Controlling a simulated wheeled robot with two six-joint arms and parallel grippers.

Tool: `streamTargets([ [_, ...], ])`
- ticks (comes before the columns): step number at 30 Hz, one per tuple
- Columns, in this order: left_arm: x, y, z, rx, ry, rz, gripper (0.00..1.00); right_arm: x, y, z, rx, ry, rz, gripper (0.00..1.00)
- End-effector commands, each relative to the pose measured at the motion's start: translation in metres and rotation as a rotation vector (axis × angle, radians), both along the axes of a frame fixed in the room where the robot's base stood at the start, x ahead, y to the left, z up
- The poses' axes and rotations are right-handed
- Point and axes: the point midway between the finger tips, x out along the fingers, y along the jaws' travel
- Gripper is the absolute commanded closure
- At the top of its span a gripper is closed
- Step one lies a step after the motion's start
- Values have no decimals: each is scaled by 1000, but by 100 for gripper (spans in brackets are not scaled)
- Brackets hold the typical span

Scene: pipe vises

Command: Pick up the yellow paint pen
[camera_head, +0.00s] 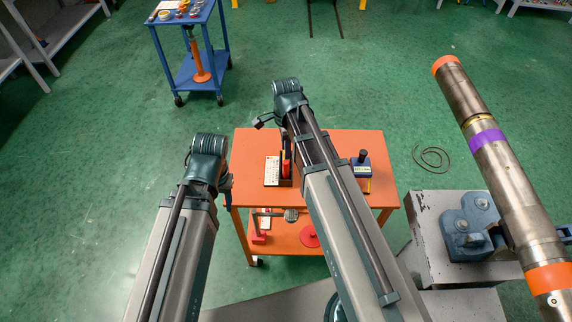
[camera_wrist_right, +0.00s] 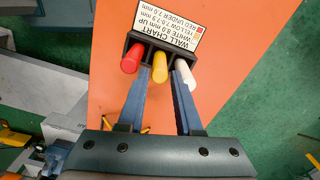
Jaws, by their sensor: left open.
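The yellow paint pen (camera_wrist_right: 160,66) stands in the middle of a black holder (camera_wrist_right: 150,40), between a red pen (camera_wrist_right: 132,57) and a white pen (camera_wrist_right: 185,74), in the right wrist view. My right gripper (camera_wrist_right: 164,78) is open, with one blue finger on each side of the yellow pen. I cannot tell whether the fingers touch it. In the head view my right arm partly hides the holder and its white wall chart (camera_head: 272,171).
The orange cart (camera_head: 250,147) also bears a dark blue labelled block (camera_head: 362,168). A grey vise stand (camera_head: 423,223) and a long steel pipe (camera_head: 505,176) with orange and purple bands stand at the right. A blue cart (camera_head: 200,75) is behind.

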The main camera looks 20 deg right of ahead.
Motion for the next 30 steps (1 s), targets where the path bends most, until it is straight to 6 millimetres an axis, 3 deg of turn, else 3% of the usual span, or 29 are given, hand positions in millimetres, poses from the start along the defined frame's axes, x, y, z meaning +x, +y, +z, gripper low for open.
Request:
streamTargets([
  [1,0,0,-14,0,0,0,50,0,0,-14,0,0,0,66],
  [4,0,0,-24,0,0,0,50,0,0,-24,0,0,0,66],
  [13,0,0,-24,0,0,0,50,0,0,-24,0,0,0,66],
  [14,0,0,-24,0,0,0,50,0,0,-24,0,0,0,68],
  [19,0,0,-24,0,0,0,50,0,0,-24,0,0,0,98],
  [30,0,0,-24,0,0,0,50,0,0,-24,0,0,0,100],
])
